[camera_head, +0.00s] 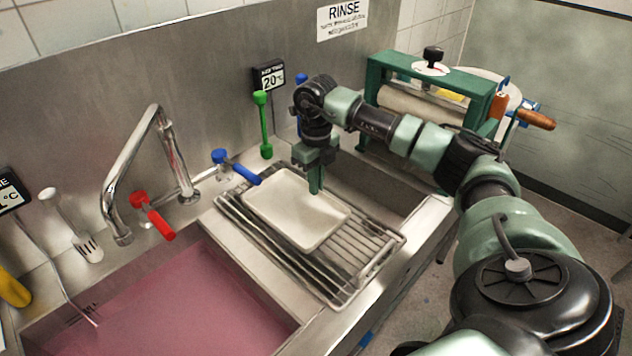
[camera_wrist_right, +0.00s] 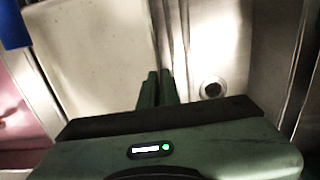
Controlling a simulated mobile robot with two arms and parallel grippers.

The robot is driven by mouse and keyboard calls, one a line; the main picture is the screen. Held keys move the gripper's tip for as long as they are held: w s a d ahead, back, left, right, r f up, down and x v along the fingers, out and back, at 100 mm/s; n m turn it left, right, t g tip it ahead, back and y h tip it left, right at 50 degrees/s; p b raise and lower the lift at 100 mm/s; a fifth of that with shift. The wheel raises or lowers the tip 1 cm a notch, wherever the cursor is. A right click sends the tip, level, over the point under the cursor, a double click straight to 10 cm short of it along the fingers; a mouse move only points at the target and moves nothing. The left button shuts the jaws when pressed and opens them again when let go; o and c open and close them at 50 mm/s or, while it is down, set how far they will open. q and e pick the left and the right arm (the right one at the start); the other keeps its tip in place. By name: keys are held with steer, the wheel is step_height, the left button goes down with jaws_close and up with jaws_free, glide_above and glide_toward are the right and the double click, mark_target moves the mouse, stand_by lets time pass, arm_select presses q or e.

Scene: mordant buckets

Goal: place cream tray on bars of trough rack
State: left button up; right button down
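The cream tray (camera_head: 293,208) lies over the bars of the trough rack (camera_head: 350,255), slightly askew, covering its left and far part. It also fills the upper left of the right wrist view (camera_wrist_right: 90,50). My right gripper (camera_head: 316,188) points down at the tray's far right edge. In the wrist view its two green fingers (camera_wrist_right: 157,84) are close together, with the tray's rim running between them, so they appear shut on the rim. The tray's underside contact with the bars is hidden. My left gripper is out of view.
A sink of pink liquid (camera_head: 180,305) lies left of the rack. An empty steel basin (camera_head: 375,190) lies behind and right, its drain (camera_wrist_right: 212,88) visible at the wrist. A chrome tap (camera_head: 150,150), blue lever (camera_head: 245,173) and green-framed roller press (camera_head: 430,100) stand around.

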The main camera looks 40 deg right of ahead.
steer(key=c, duration=1.6)
jaws_free()
steer(key=shift+f, duration=0.1)
steer(key=shift+c, duration=0.2)
steer(key=shift+r, duration=0.25)
step_height(320, 180, up, 12)
steer(key=b, duration=0.1)
steer(key=shift+f, duration=0.1)
